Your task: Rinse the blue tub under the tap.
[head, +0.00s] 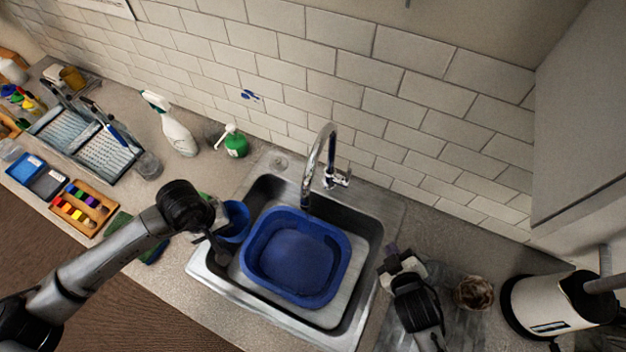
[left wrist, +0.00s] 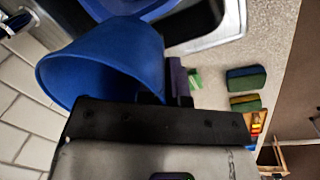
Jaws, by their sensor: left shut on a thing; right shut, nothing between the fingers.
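A small blue tub (head: 236,222) is held over the left edge of the sink, left of the tap. My left gripper (head: 214,238) is shut on it; in the left wrist view the tub (left wrist: 112,58) fills the upper left, its wall at the fingers (left wrist: 172,84). I cannot tell its exact tilt or see anything in it. The chrome tap (head: 322,165) arches over the sink (head: 372,258), its spout above the back of a large blue basin (head: 297,298). I cannot make out running water. My right gripper (head: 396,262) is shut and empty by the sink's right edge.
A green soap bottle (head: 236,146) and a white spray bottle (head: 176,130) stand behind left. A dish rack (head: 98,150), trays and sponges lie on the left counter. A kettle (head: 545,305) and a brownish cup (head: 473,292) stand at right.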

